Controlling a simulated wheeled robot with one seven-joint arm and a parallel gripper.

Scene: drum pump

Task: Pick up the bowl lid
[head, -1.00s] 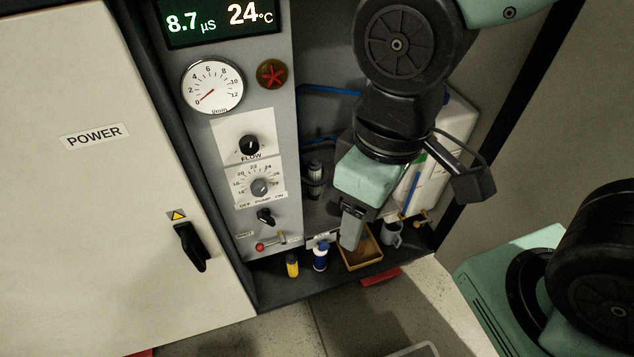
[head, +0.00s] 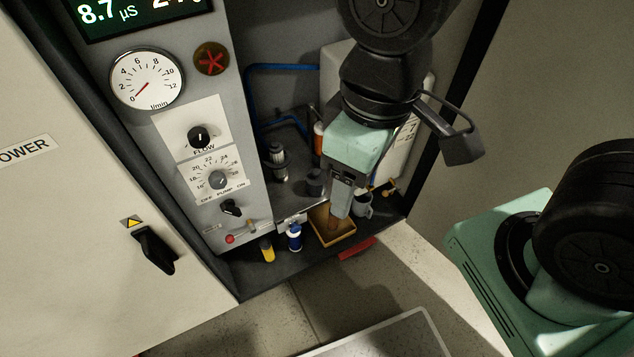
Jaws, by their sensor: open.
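My gripper (head: 341,207) points down inside the cabinet, open, with its finger tips over the yellow-brown tray (head: 347,240). From this angle one finger hides most of the other and part of the tray's inside. I cannot make out a bowl lid for certain. A small dark round piece (head: 314,183) stands just left of the gripper. A clear and dark cylinder (head: 278,163) stands further left, against the back.
A yellow bottle (head: 267,250) and a blue-and-white bottle (head: 294,238) stand left of the tray. A grey mug (head: 363,204) is close on its right. A red block (head: 357,247) lies in front. The control panel (head: 185,190) bounds the left side.

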